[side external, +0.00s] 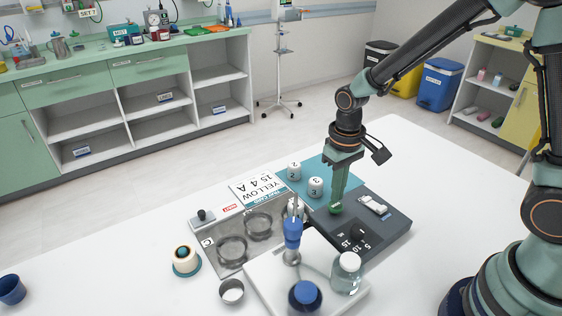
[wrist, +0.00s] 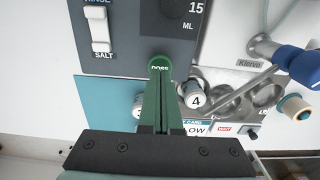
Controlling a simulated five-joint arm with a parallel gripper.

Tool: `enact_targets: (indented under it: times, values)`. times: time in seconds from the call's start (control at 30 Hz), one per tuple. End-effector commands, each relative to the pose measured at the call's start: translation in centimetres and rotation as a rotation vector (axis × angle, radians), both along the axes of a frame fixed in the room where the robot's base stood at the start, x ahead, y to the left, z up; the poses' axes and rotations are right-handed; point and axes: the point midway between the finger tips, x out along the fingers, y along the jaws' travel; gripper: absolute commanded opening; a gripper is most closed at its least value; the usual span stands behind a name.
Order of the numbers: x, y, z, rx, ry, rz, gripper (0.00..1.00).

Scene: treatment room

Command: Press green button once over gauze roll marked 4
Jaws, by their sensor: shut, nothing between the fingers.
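My gripper (side external: 338,203) has its green fingers shut and empty, pointing down at the grey dosing unit. The green button (side external: 335,209) is at the fingertips in the side view. In the wrist view the round green button (wrist: 159,63) shows just beyond the fingertips (wrist: 161,82). I cannot tell whether they touch it or whether it is pressed down. The gauze roll marked 4 (wrist: 196,97) is white and stands right of my fingers in the wrist view. In the side view a white roll (side external: 294,205) is partly hidden behind the blue-handled metal fitting (side external: 292,232).
Gauze rolls marked 2 (side external: 294,169) and 3 (side external: 315,187) stand on the teal mat (side external: 326,165). The grey unit (side external: 392,226) has a white rocker switch and a black dial. A metal tray (side external: 216,247) with rings and a glass jar (side external: 347,274) stand nearby.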

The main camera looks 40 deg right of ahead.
Motion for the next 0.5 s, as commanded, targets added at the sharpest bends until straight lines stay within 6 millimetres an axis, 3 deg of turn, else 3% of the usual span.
enact_targets:
  times: [0.5]
  values:
    - [0.0,0.0,-1.1,0.0,0.001,0.0,0.0]
